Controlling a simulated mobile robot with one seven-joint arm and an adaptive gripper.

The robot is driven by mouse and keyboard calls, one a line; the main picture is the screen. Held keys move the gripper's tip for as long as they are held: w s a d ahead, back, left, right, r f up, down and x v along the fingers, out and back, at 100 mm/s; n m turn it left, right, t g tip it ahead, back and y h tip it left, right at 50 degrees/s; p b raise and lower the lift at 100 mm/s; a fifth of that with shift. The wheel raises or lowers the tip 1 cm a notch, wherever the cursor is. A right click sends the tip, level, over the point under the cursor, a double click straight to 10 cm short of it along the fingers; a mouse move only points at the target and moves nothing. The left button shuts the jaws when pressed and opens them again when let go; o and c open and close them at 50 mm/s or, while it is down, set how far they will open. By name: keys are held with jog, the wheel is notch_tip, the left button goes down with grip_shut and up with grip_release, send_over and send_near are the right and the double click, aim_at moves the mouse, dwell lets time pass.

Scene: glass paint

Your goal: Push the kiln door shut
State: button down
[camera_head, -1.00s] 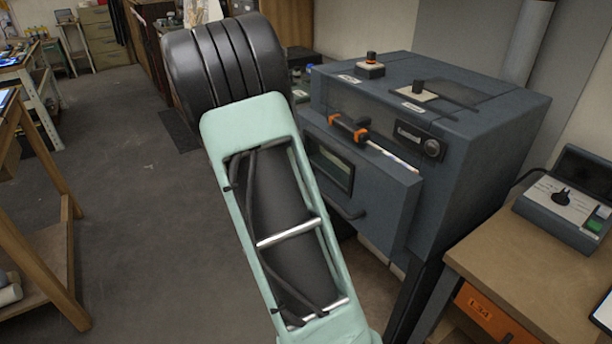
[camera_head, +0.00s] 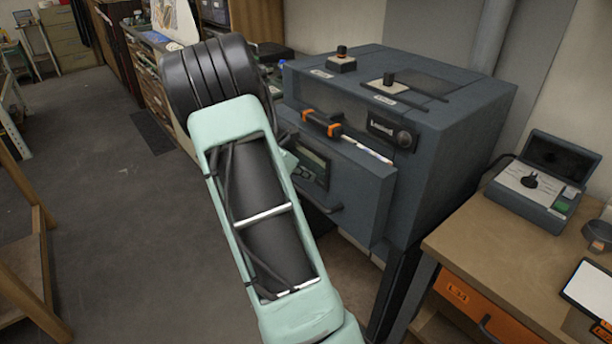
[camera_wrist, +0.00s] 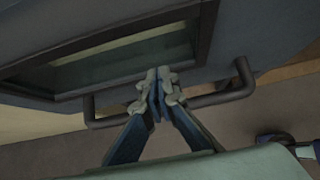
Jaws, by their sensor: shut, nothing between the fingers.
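The kiln (camera_head: 460,135) is a dark blue-grey box at the right of the head view. Its door (camera_head: 362,185) stands a little out from the front, with a light strip showing along its top edge. The door has a small window (camera_head: 312,165) and a dark bar handle (camera_head: 325,207). In the wrist view the door window (camera_wrist: 110,65) and handle (camera_wrist: 225,95) are close up. My gripper (camera_wrist: 160,78) is shut and empty, its tips in front of the handle and the window's lower edge; I cannot tell whether they touch. In the head view my arm hides it.
A black and orange item (camera_head: 321,123) lies at the door's top edge. A wooden bench (camera_head: 490,235) with a grey control box (camera_head: 538,185) and an orange drawer (camera_head: 478,305) stands right of the kiln. Open floor (camera_head: 105,210) lies to the left.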

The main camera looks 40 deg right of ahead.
jog(key=shift+d+r+p, duration=0.15)
jog(key=shift+d+p, duration=0.4)
jog(key=shift+d, duration=1.9)
jog(key=shift+s, duration=0.1)
jog(key=shift+a, duration=0.6)
send_near(315, 168)
jog(key=a, duration=0.1)
jog(key=a+f, duration=0.1)
jog(key=shift+a, duration=0.3)
